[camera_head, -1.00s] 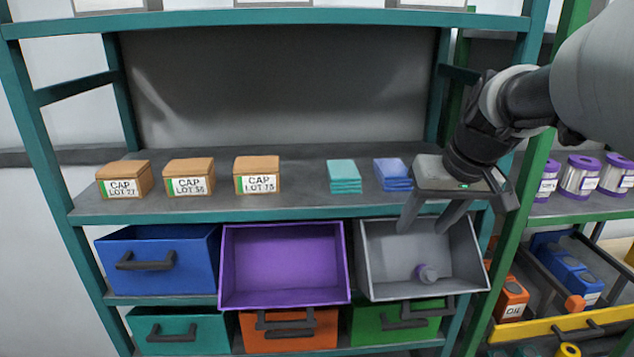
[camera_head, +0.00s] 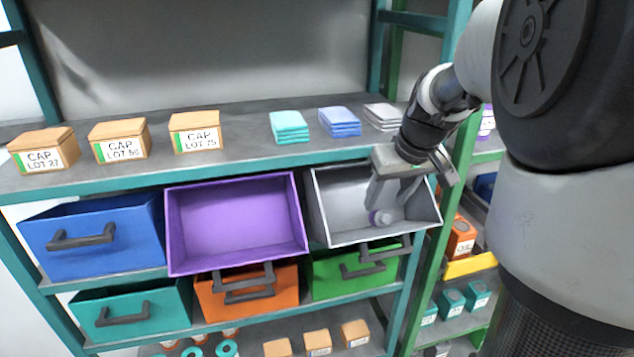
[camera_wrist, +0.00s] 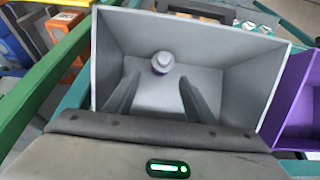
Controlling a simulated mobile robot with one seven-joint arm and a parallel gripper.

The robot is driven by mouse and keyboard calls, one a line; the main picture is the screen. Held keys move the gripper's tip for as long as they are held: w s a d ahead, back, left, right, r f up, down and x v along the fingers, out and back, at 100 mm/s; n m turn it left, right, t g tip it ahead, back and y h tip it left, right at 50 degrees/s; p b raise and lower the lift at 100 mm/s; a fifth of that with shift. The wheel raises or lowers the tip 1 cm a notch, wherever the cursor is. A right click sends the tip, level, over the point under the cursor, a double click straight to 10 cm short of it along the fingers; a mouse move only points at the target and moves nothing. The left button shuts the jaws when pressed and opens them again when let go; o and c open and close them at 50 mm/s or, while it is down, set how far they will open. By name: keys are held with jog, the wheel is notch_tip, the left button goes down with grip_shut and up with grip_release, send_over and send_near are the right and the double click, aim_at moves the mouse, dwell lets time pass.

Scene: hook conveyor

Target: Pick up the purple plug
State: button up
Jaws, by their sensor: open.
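The purple plug (camera_head: 380,217), grey on top with a purple band, lies inside the grey bin (camera_head: 326,204). It also shows in the wrist view (camera_wrist: 162,63), near the bin's wall and beyond my fingertips. My gripper (camera_head: 388,194) is open and reaches down into the grey bin, with its fingers close to the plug. In the wrist view my gripper (camera_wrist: 153,82) has its two fingers apart, pointing towards the plug, which sits roughly between their lines. Nothing is held. In the head view one finger partly overlaps the plug.
The purple bin (camera_head: 236,222) is empty beside the grey bin. A blue bin (camera_head: 95,238) is farther left; teal, orange and green (camera_head: 330,273) bins are below. CAP boxes (camera_head: 195,134) and folded cloths (camera_head: 339,122) stand on the shelf above. A green post (camera_head: 432,260) is close right.

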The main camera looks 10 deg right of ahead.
jog(key=b+x, duration=0.2)
jog(key=x, duration=0.3)
jog(key=shift+f, duration=0.25)
jog(key=shift+w+f, duration=0.25)
jog(key=shift+f, duration=0.05)
jog(key=shift+c, duration=0.5)
jog(key=c, duration=1)
